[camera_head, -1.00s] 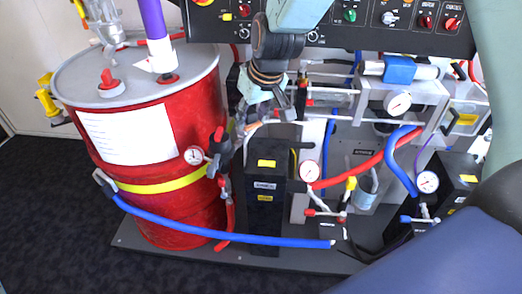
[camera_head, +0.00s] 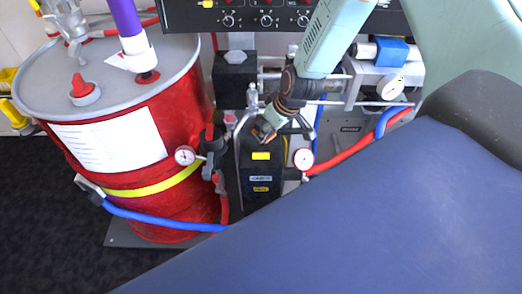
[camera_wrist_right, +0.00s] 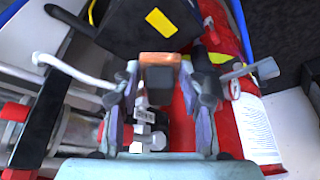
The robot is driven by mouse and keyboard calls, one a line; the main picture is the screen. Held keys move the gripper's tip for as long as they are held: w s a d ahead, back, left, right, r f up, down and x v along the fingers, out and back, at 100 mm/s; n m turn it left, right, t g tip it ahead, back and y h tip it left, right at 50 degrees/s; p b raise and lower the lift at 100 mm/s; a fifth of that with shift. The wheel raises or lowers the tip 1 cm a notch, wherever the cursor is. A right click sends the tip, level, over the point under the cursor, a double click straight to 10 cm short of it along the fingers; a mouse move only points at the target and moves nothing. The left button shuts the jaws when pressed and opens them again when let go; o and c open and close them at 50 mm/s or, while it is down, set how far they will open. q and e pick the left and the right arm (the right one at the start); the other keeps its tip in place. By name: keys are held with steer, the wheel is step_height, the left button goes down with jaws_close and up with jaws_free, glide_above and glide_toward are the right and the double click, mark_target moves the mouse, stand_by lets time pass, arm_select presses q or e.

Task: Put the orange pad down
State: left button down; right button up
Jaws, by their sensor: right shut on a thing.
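The orange pad (camera_wrist_right: 160,58) sits between the two fingers of my right gripper (camera_wrist_right: 160,82) in the wrist view, with a dark brown block face toward the camera. My right gripper is shut on it. In the head view the right gripper (camera_head: 272,128) points down and left, and the pad (camera_head: 264,133) shows as a small orange-brown patch at its tips. It is in front of the upper part of a black box (camera_head: 262,172) with yellow labels. I cannot tell whether the pad touches the box. My left gripper is not in view.
A red drum (camera_head: 130,165) with a grey lid (camera_head: 115,78) stands left of the box. Gauges (camera_head: 303,159), a red hose (camera_head: 355,150) and metal pipes crowd the right side. A control panel (camera_head: 285,15) runs along the top. A blue hose (camera_head: 150,217) crosses low in front.

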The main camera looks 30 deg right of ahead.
mark_target(266, 158)
steer(key=f, duration=0.1)
steer(key=f+b, duration=0.1)
steer(key=b, duration=0.1)
steer(key=shift+s+d+f, duration=0.25)
steer(key=shift+d+f, duration=0.15)
steer(key=x, duration=0.1)
steer(key=b+x, duration=0.2)
steer(key=shift+s+a+f, duration=0.2)
steer(key=shift+s+f, duration=0.05)
steer(key=shift+f, duration=0.05)
steer(key=shift+f+b, duration=0.15)
steer(key=shift+b, duration=0.15)
steer(key=shift+s+d+f, duration=0.1)
steer(key=shift+s+d, duration=0.05)
steer(key=shift+s, duration=0.15)
steer(key=shift+d+f+b, duration=0.1)
steer(key=shift+f+b, duration=0.3)
steer(key=shift+s+b+x, duration=0.2)
steer(key=shift+b+x, duration=0.75)
steer(key=shift+x, duration=0.55)
steer(key=shift+s, duration=0.2)
steer(key=shift+f, duration=0.15)
steer(key=o, duration=0.9)
steer(key=shift+w, duration=0.15)
steer(key=shift+o, duration=0.6)
